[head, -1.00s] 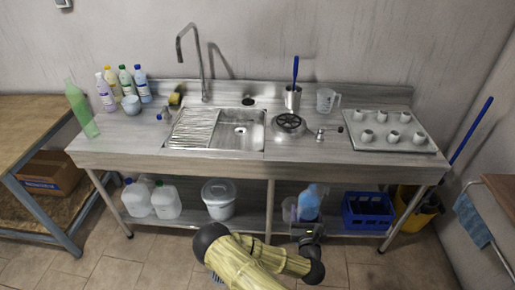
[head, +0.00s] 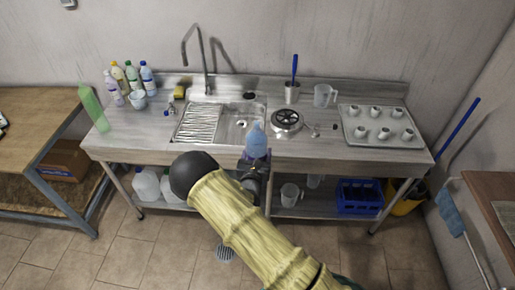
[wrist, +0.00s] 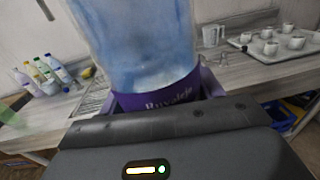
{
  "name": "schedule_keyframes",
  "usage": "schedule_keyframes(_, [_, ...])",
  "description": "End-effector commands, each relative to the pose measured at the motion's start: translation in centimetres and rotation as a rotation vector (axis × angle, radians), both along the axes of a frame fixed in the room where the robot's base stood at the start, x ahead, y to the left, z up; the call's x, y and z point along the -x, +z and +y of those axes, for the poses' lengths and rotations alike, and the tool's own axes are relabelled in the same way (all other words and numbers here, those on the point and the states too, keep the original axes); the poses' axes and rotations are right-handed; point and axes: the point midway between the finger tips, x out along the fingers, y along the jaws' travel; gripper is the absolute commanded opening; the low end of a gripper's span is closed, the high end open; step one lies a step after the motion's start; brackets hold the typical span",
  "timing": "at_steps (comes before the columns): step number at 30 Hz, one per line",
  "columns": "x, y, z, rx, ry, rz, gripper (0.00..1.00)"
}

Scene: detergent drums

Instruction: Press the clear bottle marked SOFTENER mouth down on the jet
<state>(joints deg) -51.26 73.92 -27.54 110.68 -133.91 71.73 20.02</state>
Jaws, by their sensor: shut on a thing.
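My gripper (head: 255,170) is shut on a clear bluish bottle (head: 257,142) with a purple band, held at the counter's front edge in front of the sink. In the wrist view the bottle (wrist: 140,45) fills the middle, and part of a word shows on its purple band; I cannot read SOFTENER there. Its narrower end seems to point up in the head view, but its mouth is not clear. The jet is likely the round steel fitting with a black spoked top (head: 287,119), behind and to the right of the bottle, apart from it.
A sink (head: 237,125) with a tall tap lies behind the bottle. A steel pot with a blue-handled brush (head: 292,93), a clear jug (head: 323,95) and a tray of cups (head: 360,139) stand right.

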Motion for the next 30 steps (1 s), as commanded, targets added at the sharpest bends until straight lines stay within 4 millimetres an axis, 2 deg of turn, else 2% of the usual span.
schedule_keyframes(12, [-0.1,0.0,-0.1,0.043,0.001,0.003,0.43])
schedule_keyframes(30, [-1.9,0.0,-0.1,0.735,0.004,0.086,0.43])
